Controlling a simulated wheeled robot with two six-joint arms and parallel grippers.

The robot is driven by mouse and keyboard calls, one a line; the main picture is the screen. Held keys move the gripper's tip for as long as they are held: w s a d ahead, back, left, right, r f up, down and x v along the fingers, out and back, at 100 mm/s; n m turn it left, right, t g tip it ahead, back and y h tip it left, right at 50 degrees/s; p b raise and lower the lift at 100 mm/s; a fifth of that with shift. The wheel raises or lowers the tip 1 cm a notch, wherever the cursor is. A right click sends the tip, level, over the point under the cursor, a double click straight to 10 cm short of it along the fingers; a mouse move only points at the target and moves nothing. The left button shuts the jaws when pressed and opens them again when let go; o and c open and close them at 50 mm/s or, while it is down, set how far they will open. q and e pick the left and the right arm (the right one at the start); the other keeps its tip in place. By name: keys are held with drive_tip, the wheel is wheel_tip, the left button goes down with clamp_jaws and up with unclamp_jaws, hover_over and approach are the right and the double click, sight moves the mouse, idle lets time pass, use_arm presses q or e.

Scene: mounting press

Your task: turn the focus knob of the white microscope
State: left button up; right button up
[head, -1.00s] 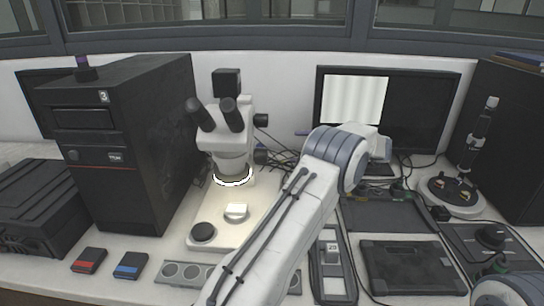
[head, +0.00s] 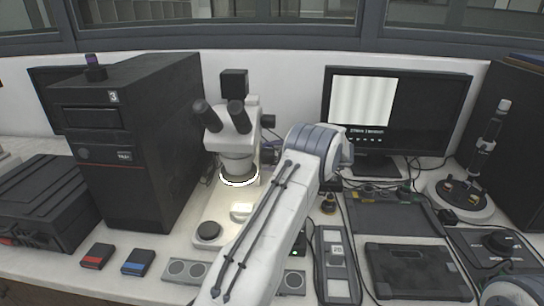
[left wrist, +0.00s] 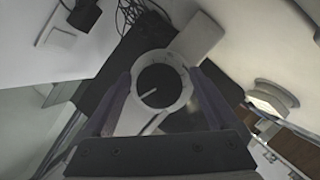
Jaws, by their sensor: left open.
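The white microscope (head: 237,141) stands left of centre in the head view, with black eyepieces, a lit ring and a pale base. Dark knobs (head: 268,121) stick out on its right side; the lower one is partly hidden by my arm. In the left wrist view a round dark focus knob (left wrist: 160,88) with a white pointer line sits in a pale ring. My left gripper (left wrist: 159,80) is open, one finger on each side of this knob in the picture. Whether the fingers touch it I cannot tell. In the head view my left arm hides the fingers. My right gripper is not in view.
A black computer tower (head: 135,140) stands left of the microscope. A monitor (head: 425,115) stands behind on the right. Red (head: 97,256) and blue (head: 138,262) boxes lie in front. Cables (left wrist: 140,15) hang near the knob.

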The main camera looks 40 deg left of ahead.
use_arm(q)
drive_tip(key=c, duration=1.4)
drive_tip(key=shift+o, duration=0.2)
drive_tip(key=shift+f+n+b, duration=0.2)
drive_tip(key=shift+n+b, duration=0.2)
drive_tip(key=shift+b, duration=0.55)
drive_tip(key=n+y+b, duration=0.2)
drive_tip(key=n+b, duration=0.2)
drive_tip(key=b, duration=0.6)
drive_tip(key=n+y+b, duration=0.2)
drive_tip(key=n+b, duration=0.3)
drive_tip(key=b, duration=0.5)
drive_tip(key=shift+f+n+y+b, duration=0.15)
drive_tip(key=shift+n+y+b, duration=0.15)
drive_tip(key=shift+y, duration=0.1)
drive_tip(key=shift+r+n+y+b, duration=0.3)
drive_tip(key=shift+n+b, duration=0.3)
drive_tip(key=shift+b, duration=0.3)
drive_tip(key=o, duration=1.4)
drive_tip(key=shift+c, duration=0.2)
